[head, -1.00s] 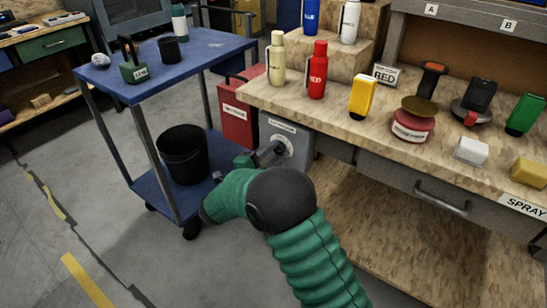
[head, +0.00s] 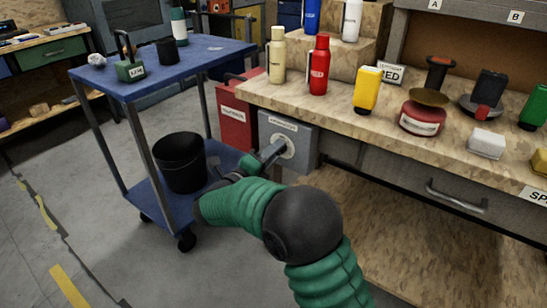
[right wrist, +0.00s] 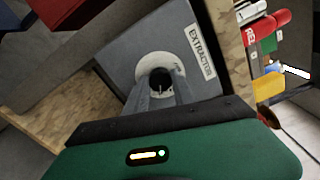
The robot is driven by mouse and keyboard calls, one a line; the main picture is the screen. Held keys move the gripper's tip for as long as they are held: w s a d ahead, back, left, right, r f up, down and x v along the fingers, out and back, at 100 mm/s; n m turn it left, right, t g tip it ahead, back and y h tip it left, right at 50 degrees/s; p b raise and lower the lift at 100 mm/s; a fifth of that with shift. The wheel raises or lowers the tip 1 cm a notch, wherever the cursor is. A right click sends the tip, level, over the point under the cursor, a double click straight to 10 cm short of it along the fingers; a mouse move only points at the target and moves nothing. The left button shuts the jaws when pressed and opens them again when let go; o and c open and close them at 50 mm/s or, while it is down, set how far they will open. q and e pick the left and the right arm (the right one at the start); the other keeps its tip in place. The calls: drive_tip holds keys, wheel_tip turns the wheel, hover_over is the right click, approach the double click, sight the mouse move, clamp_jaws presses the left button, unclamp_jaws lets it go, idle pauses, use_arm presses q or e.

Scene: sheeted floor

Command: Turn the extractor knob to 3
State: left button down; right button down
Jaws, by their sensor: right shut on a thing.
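The extractor box (head: 303,150) is a grey box fixed at the left end of the workbench, below its top. Its round pale dial (head: 284,147) faces my right arm. In the right wrist view the box carries an "EXTRACTOR" label (right wrist: 201,52), and a dark knob (right wrist: 160,80) sits at the middle of the white dial (right wrist: 146,66). My right gripper (head: 272,153) reaches the dial, its fingers (right wrist: 161,92) shut on the knob. The dial's numbers are too small or hidden to read. My left gripper is not in view.
A red box (head: 236,115) stands left of the extractor box. A blue cart (head: 215,50) with a black bucket (head: 181,163) on its lower shelf is close left of my arm. Bottles, including a red one (head: 318,70), stand on the workbench (head: 285,95) above.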

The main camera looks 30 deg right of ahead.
drive_tip(key=shift+s+f, duration=0.1)
drive_tip(key=shift+f, duration=0.2)
drive_tip(key=c, duration=1.1)
unclamp_jaws()
drive_tip(key=shift+c, duration=0.2)
drive_tip(key=shift+o, duration=0.4)
drive_tip(key=shift+r, duration=0.1)
drive_tip(key=shift+r, duration=0.1)
drive_tip(key=p+v, duration=0.5)
drive_tip(key=v, duration=1.2)
drive_tip(key=shift+p, duration=0.35)
